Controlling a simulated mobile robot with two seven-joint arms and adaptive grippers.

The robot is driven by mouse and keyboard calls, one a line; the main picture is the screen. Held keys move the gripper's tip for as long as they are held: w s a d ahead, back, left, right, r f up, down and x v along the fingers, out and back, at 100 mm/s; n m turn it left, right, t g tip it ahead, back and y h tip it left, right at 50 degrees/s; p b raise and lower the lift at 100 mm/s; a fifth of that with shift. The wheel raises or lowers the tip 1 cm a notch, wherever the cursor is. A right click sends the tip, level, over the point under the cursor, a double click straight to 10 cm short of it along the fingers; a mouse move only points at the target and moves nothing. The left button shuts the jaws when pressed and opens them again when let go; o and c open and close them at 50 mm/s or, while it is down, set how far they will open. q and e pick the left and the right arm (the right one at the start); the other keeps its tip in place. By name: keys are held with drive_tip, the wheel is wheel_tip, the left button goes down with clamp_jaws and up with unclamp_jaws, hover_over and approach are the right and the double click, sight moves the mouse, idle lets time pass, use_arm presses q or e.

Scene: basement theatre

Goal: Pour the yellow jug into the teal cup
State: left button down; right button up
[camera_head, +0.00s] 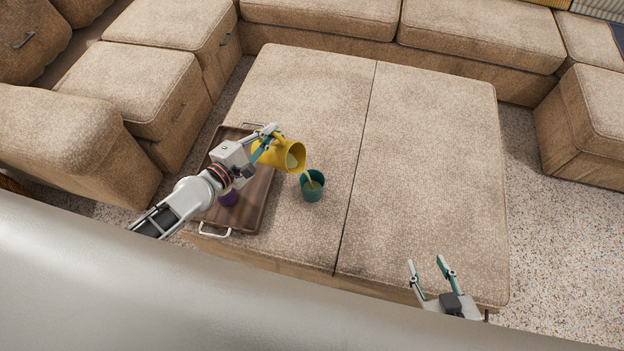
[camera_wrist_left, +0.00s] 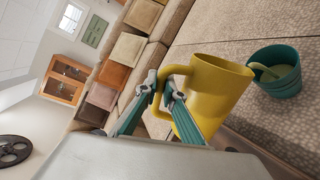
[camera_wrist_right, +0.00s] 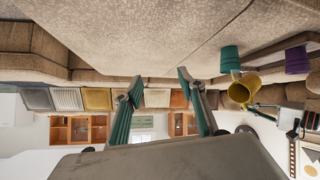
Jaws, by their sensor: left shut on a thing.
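The yellow jug (camera_head: 283,154) is tilted, its mouth turned toward the teal cup (camera_head: 312,188). A pale yellow-green stream runs from the jug's lip into the cup, and liquid shows inside the cup in the left wrist view (camera_wrist_left: 277,74). The cup stands upright on the ottoman, just right of the tray. My left gripper (camera_head: 268,140) is shut on the jug's handle, which also shows in the left wrist view (camera_wrist_left: 168,85). My right gripper (camera_head: 428,268) is open and empty near the ottoman's front edge. The jug (camera_wrist_right: 243,90) also shows in the right wrist view.
A dark wooden tray (camera_head: 258,198) with metal handles lies on the left of the ottoman (camera_head: 425,150). A purple cup (camera_head: 229,197) stands on it, partly hidden behind my left arm. The ottoman's right half is clear. Brown sofas surround the left and back.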

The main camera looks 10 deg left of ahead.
use_arm(q)
drive_tip(key=shift+d+r, duration=0.1)
drive_tip(key=shift+r, duration=0.15)
use_arm(e)
drive_tip(key=shift+s, duration=0.15)
use_arm(q)
drive_tip(key=shift+p, duration=0.35)
drive_tip(key=shift+d, duration=0.1)
use_arm(e)
drive_tip(key=shift+s+d+f, duration=0.1)
drive_tip(key=shift+s+f, duration=0.05)
use_arm(q)
drive_tip(key=shift+d+r+m+p, duration=0.1)
drive_tip(key=shift+r+m+p, duration=0.05)
drive_tip(key=shift+m+p, duration=0.15)
use_arm(e)
drive_tip(key=shift+r, duration=0.25)
drive_tip(key=shift+d, duration=0.1)
